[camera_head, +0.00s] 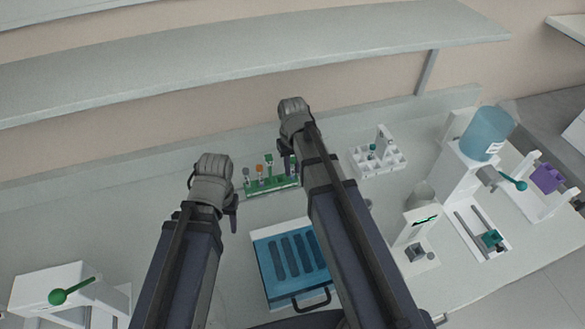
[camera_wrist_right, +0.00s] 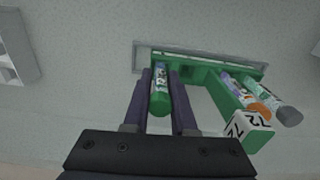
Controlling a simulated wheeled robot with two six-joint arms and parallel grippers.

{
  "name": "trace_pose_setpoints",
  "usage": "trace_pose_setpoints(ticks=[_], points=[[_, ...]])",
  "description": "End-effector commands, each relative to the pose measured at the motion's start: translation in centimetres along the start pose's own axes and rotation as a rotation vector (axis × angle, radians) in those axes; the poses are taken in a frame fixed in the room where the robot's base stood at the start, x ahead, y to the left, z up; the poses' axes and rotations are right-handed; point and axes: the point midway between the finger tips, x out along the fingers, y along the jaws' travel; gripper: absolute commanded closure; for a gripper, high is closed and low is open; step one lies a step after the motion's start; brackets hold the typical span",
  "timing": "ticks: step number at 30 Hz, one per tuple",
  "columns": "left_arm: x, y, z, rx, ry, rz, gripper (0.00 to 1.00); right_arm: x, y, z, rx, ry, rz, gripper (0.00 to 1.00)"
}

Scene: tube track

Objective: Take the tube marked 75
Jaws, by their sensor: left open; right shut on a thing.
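A green rack (camera_head: 272,187) stands on the bench in the head view, with several tubes in it. My right gripper (camera_head: 290,166) is at its right end. In the right wrist view the gripper (camera_wrist_right: 161,78) is shut on a green-capped tube (camera_wrist_right: 160,104); its label is too small to read. A tall tube with a white and green cube top (camera_wrist_right: 248,128) seems to read 72. An orange-capped tube (camera_wrist_right: 259,111) and a grey-capped tube (camera_wrist_right: 287,116) stand beyond it. My left gripper (camera_head: 234,212) is open and empty, left of the rack.
A blue tray with a handle (camera_head: 262,243) lies in front of the rack. A white holder (camera_head: 372,165) is to the right. A water dispenser (camera_head: 487,132) stands further right. A shelf (camera_head: 240,50) hangs above the bench.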

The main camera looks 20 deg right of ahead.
Motion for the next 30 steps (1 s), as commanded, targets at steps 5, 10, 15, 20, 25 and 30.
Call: trace_pose_setpoints(ticks=[5,10,15,20,25,30], points=[[-1.5,-0.1,0.1,0.000,0.000,0.000,0.50,-1.5,0.0,0.0,0.000,0.000,0.000,1.00],[-3.6,-0.3,0.2,0.001,0.000,0.000,0.50,-3.6,0.0,0.0,0.000,0.000,0.001,1.00],[-5.6,-0.5,0.3,0.002,0.000,0.000,0.50,-5.6,0.0,0.0,-0.001,0.001,0.002,1.00],[-7.3,-0.7,0.4,0.000,0.000,0.000,0.50,-7.4,0.0,0.0,-0.001,0.001,0.002,1.00],[-6.8,-0.6,0.4,0.000,0.000,0.000,0.50,-6.8,3.4,0.5,0.005,0.001,0.003,1.00],[-6.8,-0.6,0.4,0.000,0.000,0.000,0.50,-6.8,7.9,1.1,0.007,0.001,0.002,1.00]])
